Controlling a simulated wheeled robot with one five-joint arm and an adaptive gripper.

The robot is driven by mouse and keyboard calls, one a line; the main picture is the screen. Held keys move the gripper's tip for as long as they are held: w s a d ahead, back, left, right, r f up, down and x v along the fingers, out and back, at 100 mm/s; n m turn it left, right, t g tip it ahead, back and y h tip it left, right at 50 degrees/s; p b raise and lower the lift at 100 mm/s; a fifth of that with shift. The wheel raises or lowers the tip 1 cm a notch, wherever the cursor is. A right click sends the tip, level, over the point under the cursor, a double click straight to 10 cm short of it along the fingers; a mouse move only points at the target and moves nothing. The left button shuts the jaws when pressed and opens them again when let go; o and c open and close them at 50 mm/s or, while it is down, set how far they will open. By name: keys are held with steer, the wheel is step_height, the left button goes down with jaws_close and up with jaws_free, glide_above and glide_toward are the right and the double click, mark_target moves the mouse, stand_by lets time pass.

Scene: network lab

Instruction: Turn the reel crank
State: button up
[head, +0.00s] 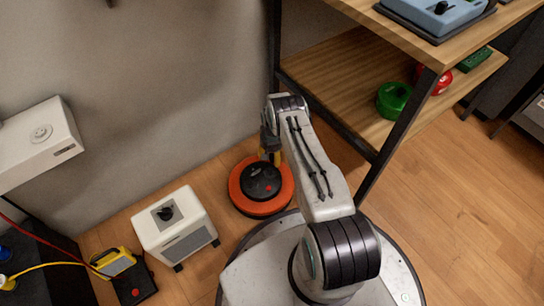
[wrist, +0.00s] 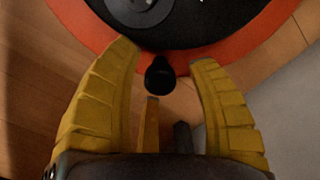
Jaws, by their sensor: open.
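The reel (head: 240,193) is an orange disc with a black hub, on the wooden floor by the wall. In the wrist view, the orange rim (wrist: 100,25) and black hub (wrist: 185,28) fill the top. A small black knob (wrist: 160,76), seemingly the crank handle, sticks out near the hub's lower edge. My gripper (wrist: 165,62) is open, its yellow fingers on either side of the knob with gaps on both sides. In the head view my gripper (head: 270,156) is over the reel's far edge, partly hidden by my arm.
A white box with a black knob (head: 175,225) stands on the floor left of the reel. A wooden shelf unit (head: 340,75) with dark posts stands to the right, holding a green reel (head: 392,99). Yellow and red cables (head: 50,264) lie at lower left. Floor at right is clear.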

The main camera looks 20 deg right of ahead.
steer(key=shift+c, duration=0.4)
jaws_close()
